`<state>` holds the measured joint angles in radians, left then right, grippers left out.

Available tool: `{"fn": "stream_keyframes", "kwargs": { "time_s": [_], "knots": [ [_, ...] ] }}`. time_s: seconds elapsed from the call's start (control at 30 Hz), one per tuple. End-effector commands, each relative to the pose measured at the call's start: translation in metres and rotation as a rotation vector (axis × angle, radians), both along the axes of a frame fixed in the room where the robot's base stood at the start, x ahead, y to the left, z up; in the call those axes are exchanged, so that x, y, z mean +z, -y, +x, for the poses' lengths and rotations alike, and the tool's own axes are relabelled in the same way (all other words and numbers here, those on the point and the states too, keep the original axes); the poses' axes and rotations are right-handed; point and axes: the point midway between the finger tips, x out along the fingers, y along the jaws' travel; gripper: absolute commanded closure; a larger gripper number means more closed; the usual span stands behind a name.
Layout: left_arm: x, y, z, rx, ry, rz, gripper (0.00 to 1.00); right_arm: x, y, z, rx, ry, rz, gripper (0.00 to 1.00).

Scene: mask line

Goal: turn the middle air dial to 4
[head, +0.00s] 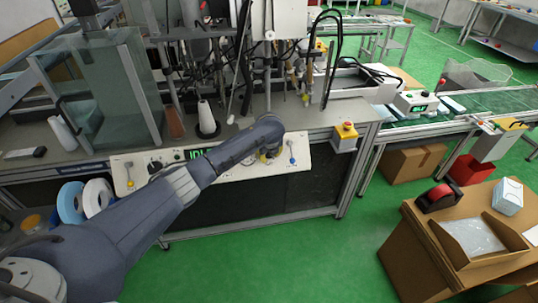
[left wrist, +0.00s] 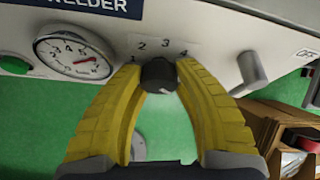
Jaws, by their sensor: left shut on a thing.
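The dial (left wrist: 157,75) is a small black round knob on the white panel, with the digits 1, 2, 3 and 4 printed around its upper side. My left gripper (head: 268,157) is at the front of the control panel (head: 228,174) in the head view. In the left wrist view its two yellow fingers (left wrist: 158,85) are closed around the dial, one on each side. A pale mark shows low on the knob, but I cannot tell which digit the dial is set to. In the head view my arm and gripper hide the dial.
A round pressure gauge (left wrist: 75,52) sits left of the dial and a grey handle (left wrist: 252,72) sits right of it. A yellow emergency-stop box (head: 345,137) is at the bench's right corner. Green floor (head: 300,250) in front of the bench is clear.

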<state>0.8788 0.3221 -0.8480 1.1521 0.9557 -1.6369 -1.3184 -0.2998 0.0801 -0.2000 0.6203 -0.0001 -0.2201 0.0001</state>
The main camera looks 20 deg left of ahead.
Motion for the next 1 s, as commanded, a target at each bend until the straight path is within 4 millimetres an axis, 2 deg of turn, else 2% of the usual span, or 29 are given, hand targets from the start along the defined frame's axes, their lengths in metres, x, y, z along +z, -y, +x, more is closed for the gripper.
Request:
{"fn": "stream_keyframes", "kwargs": {
  "time_s": [0.47, 1.0],
  "knots": [
    [-0.0022, -0.0009, -0.0012, 0.035, 0.016, -0.036, 0.98, 0.0000, 0.0000, -0.0003, 0.000, 0.000, 0.000, 0.56],
    [-0.0031, -0.0011, -0.0021, 0.324, 0.176, -0.343, 0.98, 0.0000, 0.0000, -0.0007, 0.000, -0.001, 0.000, 0.56]
  ]
}}
